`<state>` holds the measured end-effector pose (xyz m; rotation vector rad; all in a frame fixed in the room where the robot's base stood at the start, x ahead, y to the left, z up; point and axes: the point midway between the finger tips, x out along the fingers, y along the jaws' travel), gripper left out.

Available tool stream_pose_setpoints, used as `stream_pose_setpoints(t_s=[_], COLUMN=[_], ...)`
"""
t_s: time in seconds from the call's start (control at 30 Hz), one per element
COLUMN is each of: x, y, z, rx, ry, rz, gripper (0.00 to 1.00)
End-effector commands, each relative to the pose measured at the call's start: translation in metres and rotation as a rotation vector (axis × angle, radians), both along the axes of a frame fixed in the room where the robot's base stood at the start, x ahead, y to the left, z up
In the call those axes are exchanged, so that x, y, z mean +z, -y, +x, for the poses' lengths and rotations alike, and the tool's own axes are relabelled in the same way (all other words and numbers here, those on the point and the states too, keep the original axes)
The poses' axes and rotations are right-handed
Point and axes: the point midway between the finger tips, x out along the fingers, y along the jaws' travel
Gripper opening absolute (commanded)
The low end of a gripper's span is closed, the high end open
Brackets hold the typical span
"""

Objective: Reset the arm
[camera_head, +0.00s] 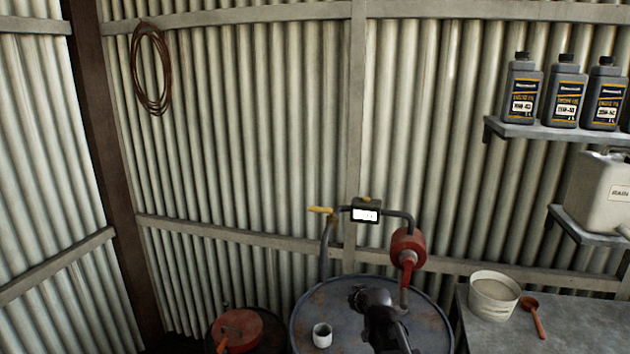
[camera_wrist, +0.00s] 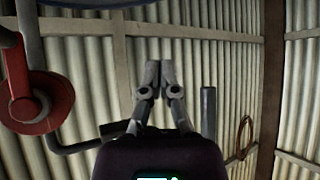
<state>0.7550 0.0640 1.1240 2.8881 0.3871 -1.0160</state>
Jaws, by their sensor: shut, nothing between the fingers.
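My gripper (camera_wrist: 160,72) is shut and empty, its two fingers pointing up in the wrist view with the corrugated wall behind them. In the head view my gripper (camera_head: 358,298) and dark wrist show at the bottom centre, in front of the blue-grey drum (camera_head: 430,322) and hiding part of its top. How far it is above the drum top I cannot tell.
A small pale cup (camera_head: 322,335) stands on the drum, left of my gripper. A tub (camera_head: 493,300) and red scoop (camera_head: 534,317) sit on the right bench.

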Motion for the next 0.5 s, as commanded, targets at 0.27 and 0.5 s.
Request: stream_pose_setpoints(t_s=[0.27,0.5], x=[-0.054,-0.082], y=[0.022,0.045], z=[-0.085,-0.161], rx=[-0.041,-0.129], ry=[-0.364,-0.668], rz=[-0.043,-0.095], gripper=[0.0,0.0])
